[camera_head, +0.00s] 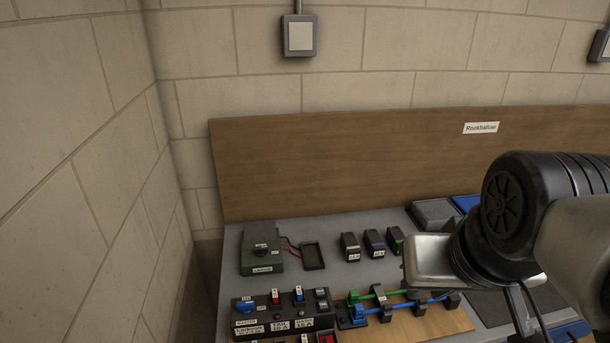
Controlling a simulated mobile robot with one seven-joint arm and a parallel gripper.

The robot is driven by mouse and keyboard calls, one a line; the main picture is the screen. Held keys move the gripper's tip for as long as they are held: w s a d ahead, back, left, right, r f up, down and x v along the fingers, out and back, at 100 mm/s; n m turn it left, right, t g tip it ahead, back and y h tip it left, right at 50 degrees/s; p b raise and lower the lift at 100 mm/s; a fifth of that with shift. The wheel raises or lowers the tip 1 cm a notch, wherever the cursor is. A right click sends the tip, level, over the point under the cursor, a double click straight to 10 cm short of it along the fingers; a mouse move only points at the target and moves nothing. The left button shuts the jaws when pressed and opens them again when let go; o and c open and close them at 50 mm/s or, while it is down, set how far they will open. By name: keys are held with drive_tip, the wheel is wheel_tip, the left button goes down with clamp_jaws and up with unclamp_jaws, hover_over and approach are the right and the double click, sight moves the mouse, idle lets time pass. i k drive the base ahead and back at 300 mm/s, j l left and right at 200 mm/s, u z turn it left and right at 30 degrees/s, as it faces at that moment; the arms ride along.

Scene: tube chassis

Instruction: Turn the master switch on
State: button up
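A black control panel (283,324) lies at the front left of the grey bench. At its left end is a blue rotary knob (244,305), with small ON and OFF marks around it and a white label below that seems to read MASTER. A red toggle (276,297) and a blue toggle (298,294) stand to its right. My gripper (436,265) is at the right, well away from the knob and above the bench. Its silver housing shows, but its fingertips are hidden, so I cannot tell its opening.
Several small black blocks stand behind a wooden board (420,323) with green and blue rods. A wooden backboard (340,165) and block walls close off the back and left.

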sight(246, 307)
drive_tip(key=u, duration=0.9)
drive_tip(key=j+u, duration=0.1)
drive_tip(key=u, duration=0.15)
drive_tip(key=k+j+z, duration=0.1)
drive_tip(key=k+j, duration=0.05)
drive_tip(key=k, duration=0.05)
